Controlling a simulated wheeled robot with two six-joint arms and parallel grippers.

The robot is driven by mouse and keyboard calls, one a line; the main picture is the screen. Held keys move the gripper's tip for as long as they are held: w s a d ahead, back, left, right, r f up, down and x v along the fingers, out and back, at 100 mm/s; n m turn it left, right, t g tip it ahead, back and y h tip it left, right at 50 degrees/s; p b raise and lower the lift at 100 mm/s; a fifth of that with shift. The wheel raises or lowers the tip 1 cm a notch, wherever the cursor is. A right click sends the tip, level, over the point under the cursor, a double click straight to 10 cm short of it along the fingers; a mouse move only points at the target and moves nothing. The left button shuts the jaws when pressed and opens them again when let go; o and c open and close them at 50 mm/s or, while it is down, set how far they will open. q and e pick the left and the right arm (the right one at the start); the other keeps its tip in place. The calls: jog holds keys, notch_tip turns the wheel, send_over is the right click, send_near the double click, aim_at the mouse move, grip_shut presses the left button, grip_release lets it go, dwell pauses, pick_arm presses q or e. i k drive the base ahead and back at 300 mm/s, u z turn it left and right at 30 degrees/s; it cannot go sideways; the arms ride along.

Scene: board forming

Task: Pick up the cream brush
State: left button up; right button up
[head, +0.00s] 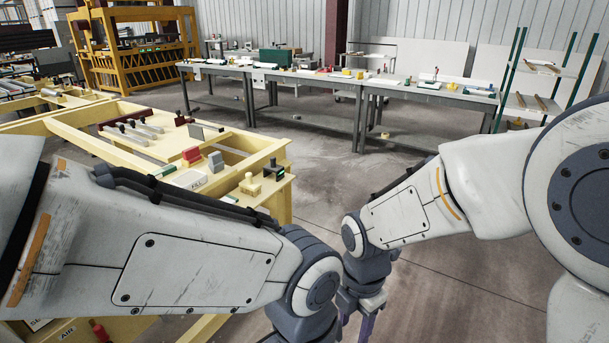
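A small cream piece with a knob-like top (249,184) stands upright at the near right corner of the yellow workbench. It may be the cream brush, but it is too small to tell for sure. My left arm crosses the lower left in front of the bench, and its gripper is below the picture. My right arm reaches in from the right, and its gripper (362,318) points down at the bottom middle, partly cut off. Whether its fingers are open or shut does not show. It is over the floor, apart from the bench.
Long grey tables (425,92) with small items stand behind. A shelf rack (548,70) stands right. The floor between is clear.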

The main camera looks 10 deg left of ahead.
aim_at(249, 185)
jog(key=u, duration=0.15)
jog(key=i, duration=2)
jog(key=u, duration=0.95)
jog(key=i, duration=0.6)
jog(key=u, duration=0.15)
